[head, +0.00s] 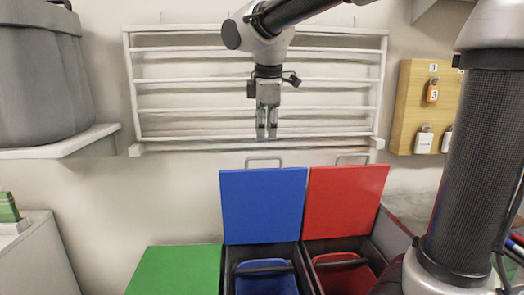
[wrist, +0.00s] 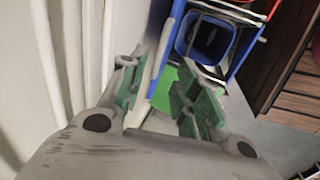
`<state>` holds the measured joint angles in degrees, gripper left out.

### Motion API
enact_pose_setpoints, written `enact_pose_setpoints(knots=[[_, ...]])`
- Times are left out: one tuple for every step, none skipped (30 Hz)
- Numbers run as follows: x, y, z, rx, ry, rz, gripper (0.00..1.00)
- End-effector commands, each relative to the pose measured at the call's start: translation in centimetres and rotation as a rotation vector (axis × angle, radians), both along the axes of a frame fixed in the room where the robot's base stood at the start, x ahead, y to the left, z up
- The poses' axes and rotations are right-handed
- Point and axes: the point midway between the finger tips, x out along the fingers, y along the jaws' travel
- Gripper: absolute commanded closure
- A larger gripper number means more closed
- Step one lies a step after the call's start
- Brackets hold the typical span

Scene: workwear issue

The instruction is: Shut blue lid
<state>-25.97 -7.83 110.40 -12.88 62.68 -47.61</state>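The blue lid (head: 263,205) stands open and upright at the back of its bin in the head view, with a grey handle (head: 263,162) on its top edge. The open blue bin (head: 266,280) below it shows a blue inner bucket. My gripper (head: 267,132) hangs pointing down above the lid's handle, apart from it. In the wrist view the two green-padded fingers (wrist: 162,92) are apart with nothing between them. The blue bucket also shows in the wrist view (wrist: 188,38), beyond the fingers.
A red lid (head: 345,200) stands open to the right of the blue one. A green lid (head: 175,270) lies flat at the left. A white wall rack (head: 190,90) is close behind my gripper. A wooden lock board (head: 408,95) hangs at the right, and a shelf (head: 75,145) juts out left.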

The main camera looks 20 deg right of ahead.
Motion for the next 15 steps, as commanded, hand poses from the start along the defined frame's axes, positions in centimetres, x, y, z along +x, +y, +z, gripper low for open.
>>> enact_pose_setpoints(knots=[[0.1, 0.0, -0.3, -0.003, 0.003, 0.007, 0.68], [0.1, -0.1, -0.5, -0.004, 0.004, 0.009, 0.68], [0.2, -0.1, -1.0, -0.006, 0.005, 0.010, 0.68], [0.4, -0.1, -1.4, -0.006, 0.005, 0.010, 0.68], [0.5, -0.2, -1.8, -0.006, 0.005, 0.010, 0.68], [0.7, -0.2, -2.5, -0.005, 0.005, 0.009, 0.68], [0.9, -0.3, -3.0, -0.005, 0.006, 0.009, 0.68], [1.1, -0.3, -3.5, -0.005, 0.006, 0.009, 0.68], [1.3, -0.3, -4.2, -0.005, 0.006, 0.009, 0.68], [1.4, -0.4, -4.7, -0.005, 0.006, 0.009, 0.68], [1.6, -0.4, -5.1, -0.005, 0.005, 0.010, 0.68], [1.8, -0.4, -5.6, -0.005, 0.005, 0.010, 0.68], [1.9, -0.4, -6.0, -0.005, 0.004, 0.010, 0.68], [2.0, -0.5, -6.3, -0.005, 0.004, 0.010, 0.68], [2.2, -0.5, -6.7, -0.005, 0.005, 0.010, 0.68]])
